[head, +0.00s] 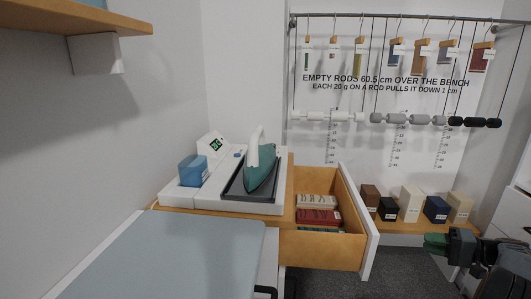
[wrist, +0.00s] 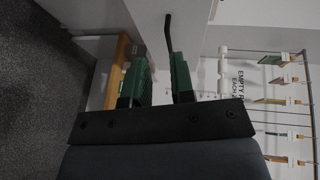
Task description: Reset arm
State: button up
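My gripper (head: 437,242) is at the lower right in the head view, with a green fingertip showing in front of the bench end. In the wrist view my gripper (wrist: 158,78) has its two green fingers apart, and I see nothing held between them. A white panel with a dark bar handle (wrist: 169,32) is beyond the fingertips there. My arm's upper links are mostly out of the picture.
A wooden drawer (head: 322,249) with a white front stands open, holding several boxes. Several blocks, including a navy one (head: 436,209), stand on the bench. A teal iron (head: 262,168) rests on its station. Rods with weights (head: 410,119) hang behind. An ironing board (head: 165,255) is front left.

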jog(key=s+a+r+n+g+h+p, duration=0.1)
jog(key=s+a+r+g+h+p, duration=0.15)
jog(key=a+r+p, duration=0.7)
jog(key=s+a+r+g+h+p, duration=0.1)
jog(key=a+r+g+h+p, duration=0.4)
jog(key=a, duration=0.8)
jog(key=s+a+r+n+t+h+p, duration=0.1)
jog(key=s+a+r+n+h+p, duration=0.1)
jog(key=s, duration=0.5)
jog(key=s+a+r+n+t+h+p, duration=0.2)
jog(key=s+a+r+h+p, duration=0.2)
jog(key=s+a+r+p, duration=0.2)
jog(key=s+r+p, duration=0.1)
jog(key=s+p, duration=0.1)
jog(key=p, duration=0.1)
jog(key=shift+a, duration=0.4)
jog(key=shift+s, duration=0.1)
